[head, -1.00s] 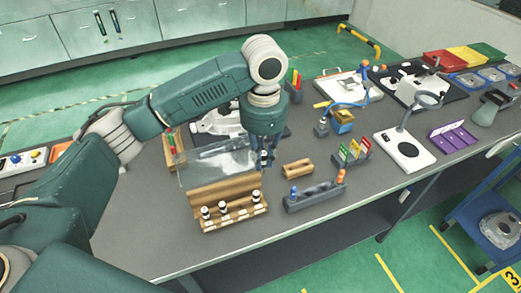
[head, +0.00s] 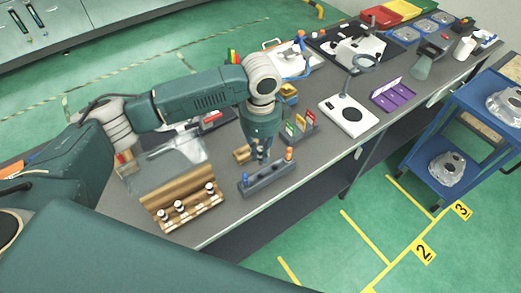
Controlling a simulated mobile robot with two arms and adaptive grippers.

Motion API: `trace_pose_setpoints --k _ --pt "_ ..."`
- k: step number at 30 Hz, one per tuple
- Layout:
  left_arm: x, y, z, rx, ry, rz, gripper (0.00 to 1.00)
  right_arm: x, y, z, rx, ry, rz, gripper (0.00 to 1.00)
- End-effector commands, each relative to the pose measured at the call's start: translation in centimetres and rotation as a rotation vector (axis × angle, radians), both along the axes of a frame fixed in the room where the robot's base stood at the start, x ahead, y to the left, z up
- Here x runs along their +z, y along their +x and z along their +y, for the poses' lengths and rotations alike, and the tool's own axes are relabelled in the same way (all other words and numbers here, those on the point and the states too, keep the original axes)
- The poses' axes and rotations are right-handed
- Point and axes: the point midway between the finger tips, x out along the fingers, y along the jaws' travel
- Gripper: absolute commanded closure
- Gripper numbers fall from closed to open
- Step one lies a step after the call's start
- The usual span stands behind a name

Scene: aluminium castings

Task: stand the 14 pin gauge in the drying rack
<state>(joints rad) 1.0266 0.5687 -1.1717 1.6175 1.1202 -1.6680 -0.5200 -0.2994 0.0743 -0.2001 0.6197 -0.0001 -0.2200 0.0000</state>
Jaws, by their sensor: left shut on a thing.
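My left gripper (head: 261,156) points down, shut on a slim thing that is mostly hidden by the fingers, probably the pin gauge; its marking cannot be read. It is right over or just behind the middle of a long dark grey rack (head: 270,182), seemingly the drying rack. Whether the held thing touches the rack cannot be told. A blue-topped piece (head: 246,177) stands at the rack's left end and an orange-topped one (head: 289,154) at its right end. An open wooden case (head: 196,213) to the left holds black-and-white gauges (head: 178,206), with a gap in the row. My right gripper is out of view.
A small wooden block (head: 242,153) lies close behind the left gripper. A holder with coloured cards (head: 297,127) stands behind the rack. A clear cover (head: 170,163) lies behind the case. The bench's front edge is close to the rack; a blue trolley (head: 470,125) stands at right.

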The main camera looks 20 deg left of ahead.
Motion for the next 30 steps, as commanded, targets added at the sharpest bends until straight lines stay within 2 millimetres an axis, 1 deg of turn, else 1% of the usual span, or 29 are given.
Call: trace_pose_setpoints --k 5,7,21,25,30 --pt "0.4 0.0 0.0 0.001 0.0 0.0 1.0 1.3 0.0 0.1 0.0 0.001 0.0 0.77" --pt "-0.7 0.0 -0.1 0.001 0.0 0.0 1.0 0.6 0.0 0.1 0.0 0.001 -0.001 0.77" --pt "-5.1 0.0 -0.1 0.001 0.0 0.001 1.0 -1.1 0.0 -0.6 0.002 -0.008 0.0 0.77" --pt "-5.7 0.0 0.0 0.001 0.0 -0.001 1.0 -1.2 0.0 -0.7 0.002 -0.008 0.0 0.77" --pt "-5.8 0.0 0.0 0.001 0.0 -0.001 1.0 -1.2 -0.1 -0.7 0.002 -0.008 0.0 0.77"
